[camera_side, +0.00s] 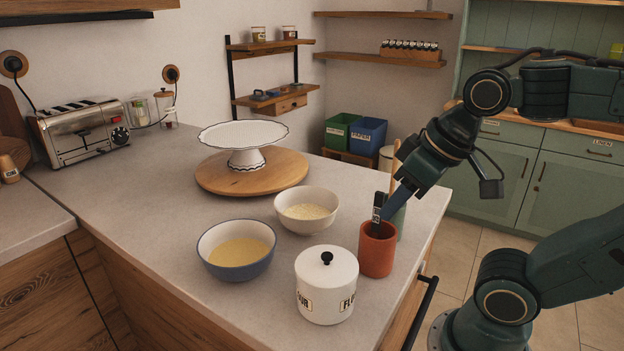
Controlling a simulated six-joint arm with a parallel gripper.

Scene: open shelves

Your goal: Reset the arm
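My gripper (385,215) is at the right edge of the counter, pointing down at the mouth of a terracotta cup (377,252). A narrow black piece with a pale label and a blue-grey piece show just above the cup's rim. Their lower ends are hidden by the cup. I cannot tell whether the gripper is open or shut, or whether it holds anything. The arm reaches in from the right, bent at the wrist.
A lidded white flour jar (326,286) stands left of the cup. A cream bowl (306,211), a blue bowl (237,250) and a cake stand (246,146) on a wooden board (252,180) are farther left.

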